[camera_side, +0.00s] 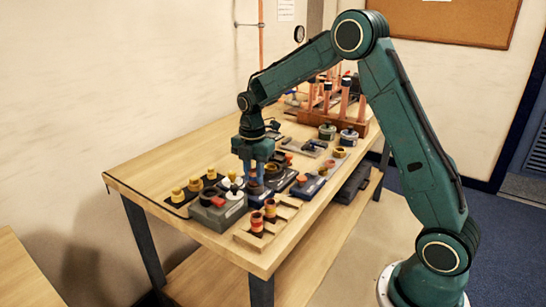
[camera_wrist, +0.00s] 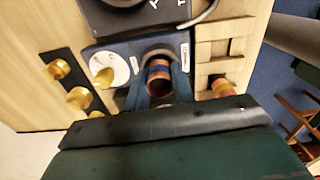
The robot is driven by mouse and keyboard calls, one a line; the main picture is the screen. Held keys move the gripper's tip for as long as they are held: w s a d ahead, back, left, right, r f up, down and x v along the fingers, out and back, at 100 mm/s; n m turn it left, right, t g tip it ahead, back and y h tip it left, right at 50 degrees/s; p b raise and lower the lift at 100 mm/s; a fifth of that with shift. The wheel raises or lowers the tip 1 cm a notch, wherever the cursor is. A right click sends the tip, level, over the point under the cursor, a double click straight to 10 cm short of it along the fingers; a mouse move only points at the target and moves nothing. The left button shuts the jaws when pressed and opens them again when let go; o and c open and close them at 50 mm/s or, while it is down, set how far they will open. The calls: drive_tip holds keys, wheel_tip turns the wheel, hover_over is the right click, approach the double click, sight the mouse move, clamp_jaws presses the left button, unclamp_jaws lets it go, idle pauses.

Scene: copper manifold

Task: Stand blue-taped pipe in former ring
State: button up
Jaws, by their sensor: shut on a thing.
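My gripper (camera_side: 254,170) points down over the front part of the bench. It is shut on a short copper pipe (camera_wrist: 159,74), which looks upright between the two fingers. Blue shows around the pipe, but I cannot tell tape from fingers. Under it is a blue former block (camera_wrist: 108,68) with a white dial; the block also shows low in the side view (camera_side: 257,200). The pipe's lower end is over or at the ring part of this block. The ring is mostly hidden, so I cannot tell whether the pipe is inside it.
A wooden rack (camera_side: 277,214) with red-banded copper pieces (camera_side: 256,222) stands close on the right. Several yellow fittings (camera_side: 178,194) sit on a dark strip to the left. A dark machine (camera_wrist: 135,15) and a rack of tall copper pipes (camera_side: 346,97) stand farther back.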

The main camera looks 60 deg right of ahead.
sight(254, 171)
drive_tip(key=o, duration=0.7)
drive_tip(key=shift+r, duration=0.1)
wheel_tip(254, 171, up, 11)
drive_tip(key=shift+f, duration=0.1)
idle(1.2)
drive_tip(key=shift+s, duration=0.1)
idle(0.4)
